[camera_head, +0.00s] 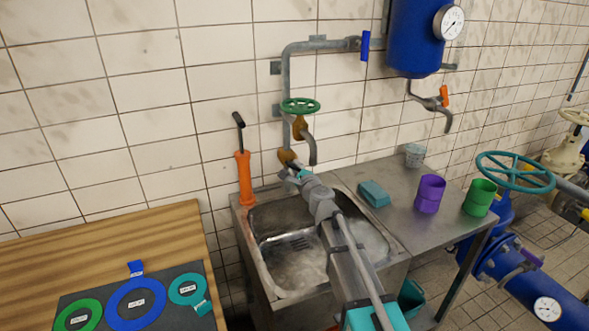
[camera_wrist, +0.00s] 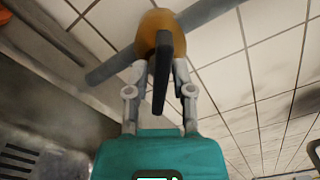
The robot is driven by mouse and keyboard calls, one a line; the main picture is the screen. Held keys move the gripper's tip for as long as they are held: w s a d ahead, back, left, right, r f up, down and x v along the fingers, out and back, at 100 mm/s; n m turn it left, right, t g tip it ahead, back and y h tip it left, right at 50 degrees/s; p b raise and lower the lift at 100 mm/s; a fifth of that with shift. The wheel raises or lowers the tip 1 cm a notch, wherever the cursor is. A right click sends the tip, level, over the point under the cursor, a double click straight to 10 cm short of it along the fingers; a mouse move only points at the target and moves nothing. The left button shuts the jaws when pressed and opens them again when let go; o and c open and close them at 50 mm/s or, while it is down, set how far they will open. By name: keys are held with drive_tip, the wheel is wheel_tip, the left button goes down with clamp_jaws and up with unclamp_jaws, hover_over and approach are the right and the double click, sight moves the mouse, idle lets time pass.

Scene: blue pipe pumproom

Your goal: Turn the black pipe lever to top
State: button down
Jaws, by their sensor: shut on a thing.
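The black pipe lever (camera_wrist: 162,80) shows in the wrist view. It runs from an orange-brown valve body (camera_wrist: 160,32) toward the bottom of the picture, across the line of the grey pipe (camera_wrist: 112,68). My gripper (camera_wrist: 161,72) is shut on the lever, one finger on each side of it. In the head view my gripper (camera_head: 288,171) is at the wall above the sink's back edge, just below the orange-brown valve body (camera_head: 287,156). The black lever is hidden there behind my gripper and arm.
A green handwheel (camera_head: 300,106) and curved spout (camera_head: 309,148) sit just above my gripper. A teal block (camera_head: 373,194), purple cup (camera_head: 430,194) and green cup (camera_head: 479,198) stand on the right counter.

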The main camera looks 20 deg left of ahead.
drive_tip(key=shift+s, duration=0.15)
idle(0.7)
drive_tip(key=c, duration=0.7)
unclamp_jaws()
drive_tip(key=shift+a, duration=0.1)
drive_tip(key=shift+v, duration=6)
